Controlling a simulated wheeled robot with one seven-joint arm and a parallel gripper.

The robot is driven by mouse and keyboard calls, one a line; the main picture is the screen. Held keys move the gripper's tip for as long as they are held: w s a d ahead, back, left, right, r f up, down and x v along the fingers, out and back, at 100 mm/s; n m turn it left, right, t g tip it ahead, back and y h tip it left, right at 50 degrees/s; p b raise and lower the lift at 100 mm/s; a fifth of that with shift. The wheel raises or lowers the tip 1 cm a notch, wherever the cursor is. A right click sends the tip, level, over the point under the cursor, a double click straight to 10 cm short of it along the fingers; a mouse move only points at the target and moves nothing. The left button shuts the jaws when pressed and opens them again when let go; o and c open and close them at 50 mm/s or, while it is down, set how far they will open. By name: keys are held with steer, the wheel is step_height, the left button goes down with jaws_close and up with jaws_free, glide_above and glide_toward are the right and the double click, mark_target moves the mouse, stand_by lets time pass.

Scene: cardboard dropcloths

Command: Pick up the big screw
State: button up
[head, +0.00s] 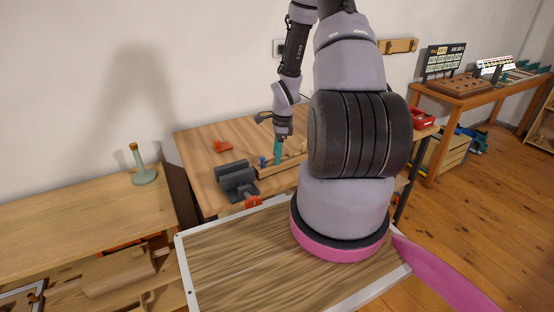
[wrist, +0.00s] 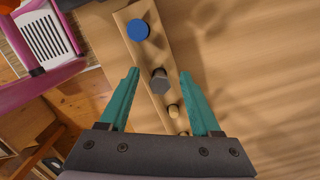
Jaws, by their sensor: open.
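A grey hexagonal head (wrist: 160,82), which looks like the big screw, stands in a long wooden block (wrist: 151,57) in the wrist view. My gripper (wrist: 159,72) is open, with one teal finger on each side of the hexagonal head. I cannot tell how far above it the fingertips are. In the head view, my gripper (head: 277,158) points down over the wooden block (head: 270,172) on the workbench. The grey head cannot be made out there.
A blue round-topped piece (wrist: 138,30) and small wooden pegs (wrist: 174,110) stand in the same block. A dark grey vise-like object (head: 237,181) sits left of it. A red item (head: 222,146) lies farther back.

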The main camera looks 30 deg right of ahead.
jaws_close()
